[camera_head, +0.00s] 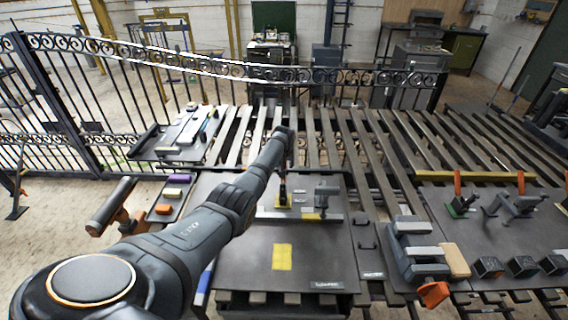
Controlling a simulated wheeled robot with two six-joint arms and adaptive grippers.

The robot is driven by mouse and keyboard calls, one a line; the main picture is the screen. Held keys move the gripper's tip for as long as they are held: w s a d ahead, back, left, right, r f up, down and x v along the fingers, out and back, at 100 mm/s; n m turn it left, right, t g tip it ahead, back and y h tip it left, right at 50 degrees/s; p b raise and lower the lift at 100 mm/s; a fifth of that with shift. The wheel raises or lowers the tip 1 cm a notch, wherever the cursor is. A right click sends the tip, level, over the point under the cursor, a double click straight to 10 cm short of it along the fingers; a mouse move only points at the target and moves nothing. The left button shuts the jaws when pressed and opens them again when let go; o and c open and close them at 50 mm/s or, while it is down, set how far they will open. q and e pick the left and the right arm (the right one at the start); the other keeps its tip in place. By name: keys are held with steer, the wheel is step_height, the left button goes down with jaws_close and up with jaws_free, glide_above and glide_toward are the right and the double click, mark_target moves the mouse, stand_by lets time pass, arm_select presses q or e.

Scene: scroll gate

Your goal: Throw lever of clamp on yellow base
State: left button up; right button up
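My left arm reaches from the lower left across the dark plate. My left gripper (283,194) points down at the plate's back part; it is small and dark, and I cannot tell whether its fingers are open or shut. A grey clamp-like fixture (325,196) stands just right of it, with a yellow patch (311,216) at its foot. Some yellow also shows under my gripper, partly hidden by it. I cannot tell whether the gripper touches anything. A flat yellow square (282,257) lies on the plate in front. My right gripper is not in view.
At right, a clamp on a green base (460,206) and a grey clamp with an orange handle (518,204) stand on a dark plate. A grey vise (415,250) stands right of centre. Slatted table bars (345,140) and a scrollwork gate (70,95) lie behind.

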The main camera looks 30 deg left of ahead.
arm_select(q)
steer(key=v, duration=1.2)
steer(key=shift+f, duration=0.1)
